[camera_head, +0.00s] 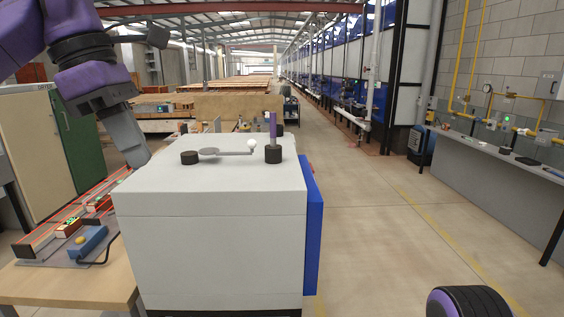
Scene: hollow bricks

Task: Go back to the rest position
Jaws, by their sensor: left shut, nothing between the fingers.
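My left gripper (128,140) hangs at the upper left, below my purple and black wrist. Its grey fingers point down and are together, with nothing seen between them. It appears just behind the left edge of the large white box. A purple and black part of mine shows at the bottom right edge; my right gripper is out of view.
The white box (210,250) fills the middle front, with black knobs and a lever on top. A wooden table (60,284) with a blue block (88,241) stands left. A grey bench (500,165) lines the right wall. The floor between is clear.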

